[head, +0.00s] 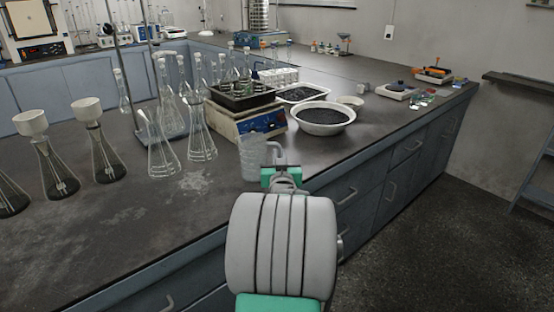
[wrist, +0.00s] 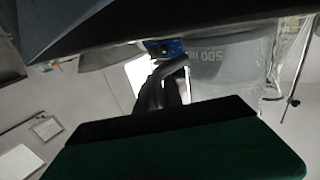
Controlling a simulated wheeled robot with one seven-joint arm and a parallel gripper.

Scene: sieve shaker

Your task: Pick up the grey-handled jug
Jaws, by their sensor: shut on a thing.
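The jug (head: 253,160) is a clear, see-through measuring jug with a grey handle, near the front edge of the dark bench in the head view. My gripper (head: 279,172) is at its right side, shut on the grey handle. In the wrist view the jug (wrist: 222,68) shows "500 ml" lettering, and its grey handle (wrist: 160,82) runs down between my jaws. The jug looks about upright in the head view. I cannot tell whether its base touches the bench.
A shaker device (head: 246,118) with flasks on top stands just behind the jug. Glass flasks (head: 163,150) stand close on the left. A white basin (head: 324,118) with dark contents is behind right. Bench drawers (head: 345,195) lie below the front edge.

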